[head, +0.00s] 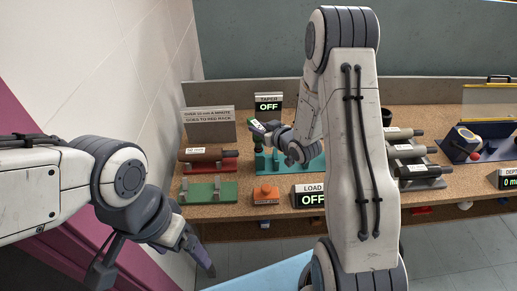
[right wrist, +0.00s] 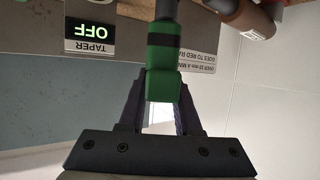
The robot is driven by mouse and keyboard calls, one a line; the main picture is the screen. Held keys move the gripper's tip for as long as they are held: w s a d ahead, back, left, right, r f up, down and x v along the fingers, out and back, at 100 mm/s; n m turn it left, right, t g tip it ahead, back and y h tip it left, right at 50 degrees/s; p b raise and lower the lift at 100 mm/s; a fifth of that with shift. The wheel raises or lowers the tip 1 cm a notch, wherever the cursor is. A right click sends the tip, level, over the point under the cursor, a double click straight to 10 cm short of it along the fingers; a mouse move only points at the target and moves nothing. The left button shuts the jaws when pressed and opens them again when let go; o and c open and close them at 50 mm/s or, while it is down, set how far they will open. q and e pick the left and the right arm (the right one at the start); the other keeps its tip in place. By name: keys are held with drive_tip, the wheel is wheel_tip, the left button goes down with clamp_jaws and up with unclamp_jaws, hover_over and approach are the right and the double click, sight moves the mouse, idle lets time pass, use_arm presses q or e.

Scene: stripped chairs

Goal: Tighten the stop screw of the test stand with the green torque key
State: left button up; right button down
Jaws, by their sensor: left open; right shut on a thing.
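My right gripper (right wrist: 160,92) is shut on the green torque key (right wrist: 163,68) in the right wrist view. The key is a green handle with a black band and a grey shaft running out of the top of the picture. In the head view my right gripper (head: 270,134) is over the teal base (head: 312,166), which seems to belong to the test stand. My arm hides much of it. I cannot make out the stop screw or the key's tip. My left gripper (head: 157,268) is open and empty, in front of the bench at lower left.
A brown cylinder (head: 190,154) lies on a red rack (head: 222,166), with an empty green rack (head: 203,195) in front. An orange block (head: 265,195), a LOAD display (head: 310,196) and a TAPER display (head: 268,104) read near the stand. More cylinders (head: 412,152) lie right.

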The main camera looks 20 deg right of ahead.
idle(0.5)
drive_tip(key=shift+a+m+h+b, duration=0.15)
drive_tip(key=shift+m+h+b, duration=0.85)
drive_tip(key=shift+m+h, duration=0.4)
drive_tip(key=shift+h, duration=0.3)
drive_tip(key=shift+f+m+h, duration=0.1)
drive_tip(key=shift+m+h, duration=0.2)
